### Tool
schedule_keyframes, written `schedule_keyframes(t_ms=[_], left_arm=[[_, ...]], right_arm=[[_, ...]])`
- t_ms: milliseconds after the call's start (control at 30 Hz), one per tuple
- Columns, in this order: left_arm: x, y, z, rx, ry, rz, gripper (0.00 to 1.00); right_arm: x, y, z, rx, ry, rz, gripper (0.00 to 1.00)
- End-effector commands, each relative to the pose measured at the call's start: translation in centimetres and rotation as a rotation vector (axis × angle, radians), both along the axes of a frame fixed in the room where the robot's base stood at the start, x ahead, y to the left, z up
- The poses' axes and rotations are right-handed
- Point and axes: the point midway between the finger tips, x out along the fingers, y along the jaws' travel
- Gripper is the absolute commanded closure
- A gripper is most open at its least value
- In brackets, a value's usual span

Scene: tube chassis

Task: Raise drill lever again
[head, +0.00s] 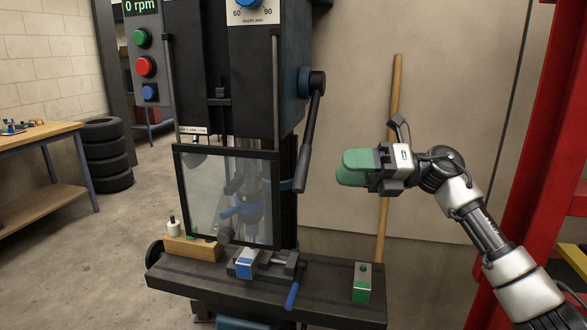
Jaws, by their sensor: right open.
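The drill press (300,45) stands in the middle of the head view. Its lever (310,143) is a black handle on the hub at the right side, hanging down and slightly to the left. My right gripper (352,168) has green fingers and is open and empty. It is to the right of the lever's lower end, apart from it, pointing left. A clear guard (227,195) in a black frame covers the drill's front. Behind it the chuck area shows only dimly. My left gripper is not in view.
The drill table (330,305) carries a vise with a blue-marked block (246,264) and a green-marked block (362,283). A wooden block (192,248) lies at the left. A wooden pole (396,85) leans on the wall behind my right gripper. A red post (545,130) stands at the right.

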Motion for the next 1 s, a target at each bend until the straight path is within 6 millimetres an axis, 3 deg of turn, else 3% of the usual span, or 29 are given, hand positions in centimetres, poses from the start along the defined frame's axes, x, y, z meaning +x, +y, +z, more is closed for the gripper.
schedule_keyframes(t_ms=[100, 233, 700, 1000], left_arm=[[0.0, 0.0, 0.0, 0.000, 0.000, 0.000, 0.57], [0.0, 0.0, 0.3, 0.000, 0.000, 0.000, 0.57], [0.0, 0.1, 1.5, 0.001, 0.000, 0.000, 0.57], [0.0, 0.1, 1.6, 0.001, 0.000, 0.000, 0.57]], right_arm=[[-0.1, -0.2, 0.3, -0.042, -0.016, 0.014, 0.52], [-0.1, 1.1, 0.3, -0.045, -0.016, 0.019, 0.52], [0.0, 9.2, 0.4, -0.041, -0.016, 0.018, 0.52], [0.0, 10.4, 0.3, -0.042, -0.015, 0.016, 0.52]])
